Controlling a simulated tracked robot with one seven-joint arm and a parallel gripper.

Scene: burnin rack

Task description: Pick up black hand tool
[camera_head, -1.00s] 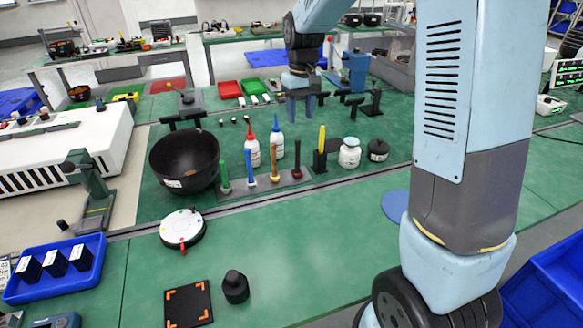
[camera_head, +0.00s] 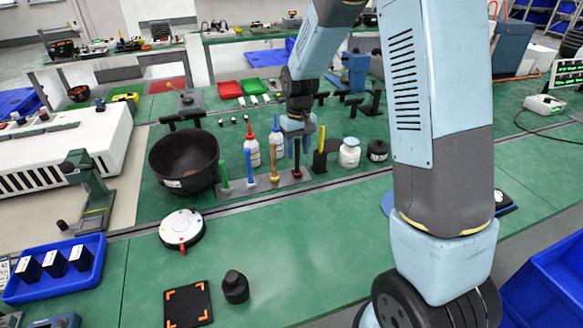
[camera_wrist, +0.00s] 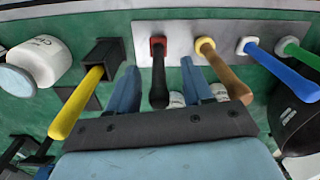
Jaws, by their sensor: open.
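The black hand tool (camera_wrist: 158,78) stands in a grey rack (camera_wrist: 224,29) with a red collar at its foot, next to a tool with a tan handle (camera_wrist: 226,72). In the head view its red foot (camera_head: 297,173) shows below my gripper, and its upper part is mostly hidden by the fingers. My gripper (camera_head: 297,143) points down over this end of the rack. In the wrist view my gripper (camera_wrist: 160,71) is open, with one blue finger on each side of the black handle. I see no contact with the handle.
Blue (camera_head: 250,167) and green (camera_head: 224,174) tools stand further left in the rack. A yellow-handled tool (camera_head: 320,145) in a black holder is close on the right. Two bottles (camera_head: 253,150) stand behind, and a black bowl (camera_head: 184,160) is left.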

